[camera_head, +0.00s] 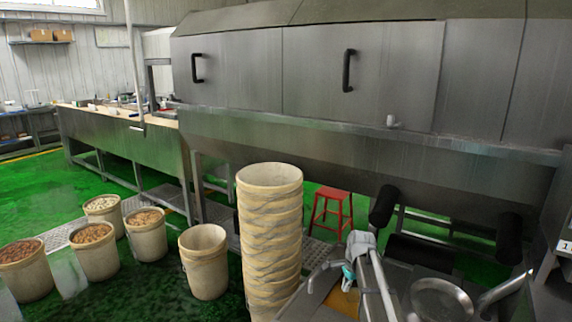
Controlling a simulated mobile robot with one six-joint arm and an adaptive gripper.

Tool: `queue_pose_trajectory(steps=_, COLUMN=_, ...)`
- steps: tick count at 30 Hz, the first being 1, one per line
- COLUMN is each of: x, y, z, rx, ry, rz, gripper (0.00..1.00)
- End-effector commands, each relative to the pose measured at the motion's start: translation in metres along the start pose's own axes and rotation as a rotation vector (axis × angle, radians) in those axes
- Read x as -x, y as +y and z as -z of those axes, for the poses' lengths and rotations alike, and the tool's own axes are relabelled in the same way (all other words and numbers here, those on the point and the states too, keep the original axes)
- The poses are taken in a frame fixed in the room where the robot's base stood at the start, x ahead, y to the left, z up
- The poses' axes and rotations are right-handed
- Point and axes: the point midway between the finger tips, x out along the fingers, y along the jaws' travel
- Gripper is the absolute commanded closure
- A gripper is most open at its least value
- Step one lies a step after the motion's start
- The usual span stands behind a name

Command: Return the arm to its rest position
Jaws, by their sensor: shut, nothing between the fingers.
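Part of what looks like my arm (362,250) shows at the lower middle right. It is a pale grey jointed piece with a teal cap, and a light tube runs down from it to the bottom edge. I cannot make out my gripper or its fingers in this view. The arm part is seen in front of the large steel machine (350,140), right of the tall stack of cream buckets (270,230). I cannot tell how far it is from either.
An empty bucket (204,262) stands left of the stack. Filled buckets (95,250) stand at the left. A red stool (331,212) is behind the stack. A long steel table (130,150) runs to the back left. Green floor (40,200) is open at the left.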

Motion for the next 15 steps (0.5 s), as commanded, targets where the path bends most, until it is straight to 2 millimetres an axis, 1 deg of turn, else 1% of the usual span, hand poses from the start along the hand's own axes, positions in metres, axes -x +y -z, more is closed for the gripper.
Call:
queue_pose_trajectory(steps=1, x=0.01, y=0.019, z=-0.011, rx=0.071, ry=0.007, rz=-0.007, gripper=1.0)
queue_pose_trajectory(steps=15, x=0.055, y=0.132, z=-0.069, rx=0.801, ry=0.052, rz=-0.091, gripper=1.0)
